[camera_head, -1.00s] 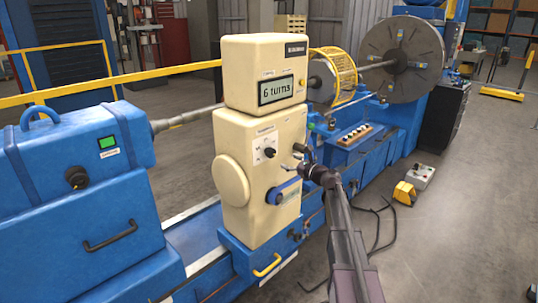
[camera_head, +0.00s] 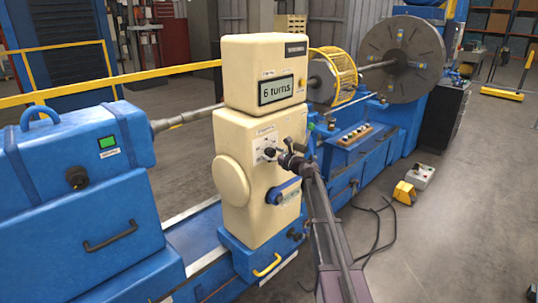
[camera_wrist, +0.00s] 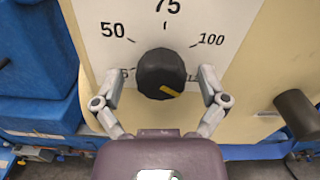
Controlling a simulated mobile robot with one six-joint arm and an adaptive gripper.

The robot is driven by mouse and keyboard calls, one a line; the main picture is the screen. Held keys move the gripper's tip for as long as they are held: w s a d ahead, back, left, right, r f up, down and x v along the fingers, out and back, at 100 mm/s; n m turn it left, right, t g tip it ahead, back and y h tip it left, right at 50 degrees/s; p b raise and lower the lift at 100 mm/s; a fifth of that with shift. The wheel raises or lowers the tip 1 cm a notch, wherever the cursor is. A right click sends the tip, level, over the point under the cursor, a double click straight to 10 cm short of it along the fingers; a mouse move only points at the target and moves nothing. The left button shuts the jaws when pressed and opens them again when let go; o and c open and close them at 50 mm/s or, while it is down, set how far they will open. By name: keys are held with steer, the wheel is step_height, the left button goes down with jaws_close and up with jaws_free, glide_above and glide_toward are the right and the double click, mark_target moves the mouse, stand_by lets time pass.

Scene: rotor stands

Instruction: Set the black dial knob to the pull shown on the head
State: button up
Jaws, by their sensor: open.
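The black dial knob (camera_wrist: 161,72) sits on a white scale plate (camera_wrist: 110,30) on the cream head (camera_head: 245,190). Its yellow mark points to the lower right. The plate shows 50, 75 and 100; lower markings are partly hidden by my fingers. My gripper (camera_wrist: 160,80) is open, one finger on each side of the knob; I cannot tell whether they touch it. In the head view my gripper (camera_head: 280,156) is at the knob (camera_head: 269,152). The display (camera_head: 276,90) on top of the head reads "6 turns", not a pull figure.
A blue-handled lever (camera_head: 284,191) sits just below the knob. A dark cylindrical handle (camera_wrist: 298,114) stands out at the right in the wrist view. A blue tailstock (camera_head: 80,150) is at the left; open floor lies at the right.

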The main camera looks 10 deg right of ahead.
steer(key=c, duration=1.1)
steer(key=shift+a, duration=0.2)
steer(key=shift+c, duration=0.2)
steer(key=shift+d+n, duration=0.15)
steer(key=shift+n, duration=0.25)
steer(key=n, duration=0.4)
steer(key=shift+d, duration=0.1)
steer(key=n, duration=0.6)
steer(key=shift+s+f+n, duration=0.1)
steer(key=shift+n, duration=0.3)
